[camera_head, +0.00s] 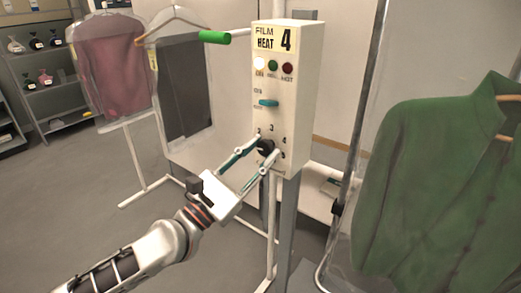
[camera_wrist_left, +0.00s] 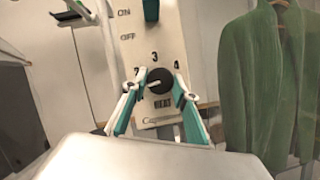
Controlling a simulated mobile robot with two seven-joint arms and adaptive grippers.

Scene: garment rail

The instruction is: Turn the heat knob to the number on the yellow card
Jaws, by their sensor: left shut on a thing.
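The yellow card (camera_head: 273,40) at the top of the cream control box (camera_head: 300,95) reads FILM HEAT and a large 4. The black heat knob (camera_head: 266,146) is low on the box's front; it also shows in the left wrist view (camera_wrist_left: 160,81), with 2, 3 and 4 printed around it and HEAT below. A pale mark on the knob lies toward its left side; its exact reading is hard to tell. My left gripper (camera_head: 265,147) is shut on the knob, one finger on each side, in the left wrist view too (camera_wrist_left: 159,78). My right gripper is out of view.
A teal ON/OFF switch (camera_head: 268,103) sits above the knob, below three lamps, the left one lit. A green-ended handle (camera_head: 215,37) sticks out left. A green jacket (camera_head: 430,180) hangs at right; a bagged red garment (camera_head: 113,62) hangs at left.

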